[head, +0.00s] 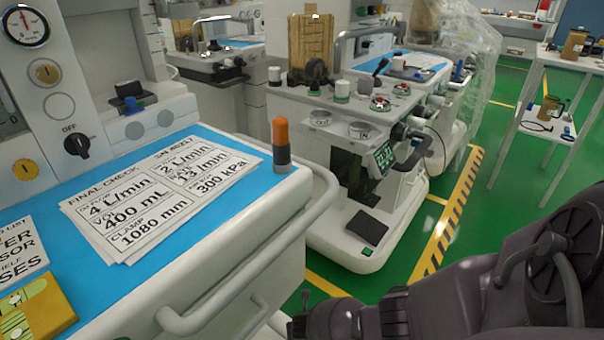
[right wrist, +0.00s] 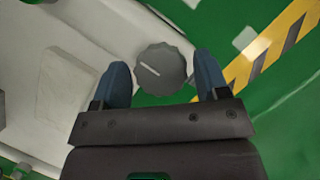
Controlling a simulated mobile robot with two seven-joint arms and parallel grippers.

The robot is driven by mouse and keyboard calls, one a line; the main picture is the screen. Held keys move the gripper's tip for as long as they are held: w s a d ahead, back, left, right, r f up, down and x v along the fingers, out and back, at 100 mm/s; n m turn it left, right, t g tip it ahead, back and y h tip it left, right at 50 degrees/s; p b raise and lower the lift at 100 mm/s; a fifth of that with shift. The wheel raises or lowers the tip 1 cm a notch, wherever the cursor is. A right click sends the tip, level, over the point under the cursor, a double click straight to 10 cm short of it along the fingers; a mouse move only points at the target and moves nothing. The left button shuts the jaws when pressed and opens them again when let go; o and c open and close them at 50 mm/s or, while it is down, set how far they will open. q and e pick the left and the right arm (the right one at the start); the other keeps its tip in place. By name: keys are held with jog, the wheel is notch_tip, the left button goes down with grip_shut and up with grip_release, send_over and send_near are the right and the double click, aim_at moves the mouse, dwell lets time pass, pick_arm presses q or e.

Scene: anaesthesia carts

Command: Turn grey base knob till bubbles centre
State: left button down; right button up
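The grey base knob (right wrist: 163,69) shows in the right wrist view, round with a ridged rim and a white pointer line towards the upper left. It sits beside the edge of a white base (right wrist: 105,20). My right gripper (right wrist: 163,64) is open, with one blue-grey finger on each side of the knob; the fingers look apart from it. In the head view my dark right arm (head: 440,305) reaches in from the lower right, low beside the near cart; its fingers and the knob are hidden there. My left gripper is not in view.
The near cart (head: 215,255) has a rail handle (head: 325,195), paper cards (head: 160,195) and an orange-topped marker (head: 281,145). Another white cart (head: 345,250) stands behind it. Green floor with a yellow-black stripe (head: 452,215) lies to the right.

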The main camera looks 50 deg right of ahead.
jog(key=c, duration=0.7)
jog(key=shift+m, duration=0.3)
jog(key=m+g, duration=0.1)
jog(key=m, duration=0.1)
jog(key=m+g+h, duration=0.1)
jog(key=m, duration=0.2)
jog(key=shift+a+f, duration=0.1)
jog(key=shift+a, duration=0.05)
jog(key=m, duration=0.2)
jog(key=m+g+b, duration=0.1)
jog(key=m, duration=0.1)
jog(key=shift+m+g+h, duration=0.3)
jog(key=shift+m, duration=0.1)
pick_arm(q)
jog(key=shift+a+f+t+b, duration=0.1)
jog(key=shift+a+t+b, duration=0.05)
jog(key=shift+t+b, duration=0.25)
pick_arm(e)
jog(key=shift+w+m+g, duration=0.1)
jog(key=shift+m+g, duration=0.4)
jog(key=shift+m, duration=0.9)
jog(key=o, duration=0.9)
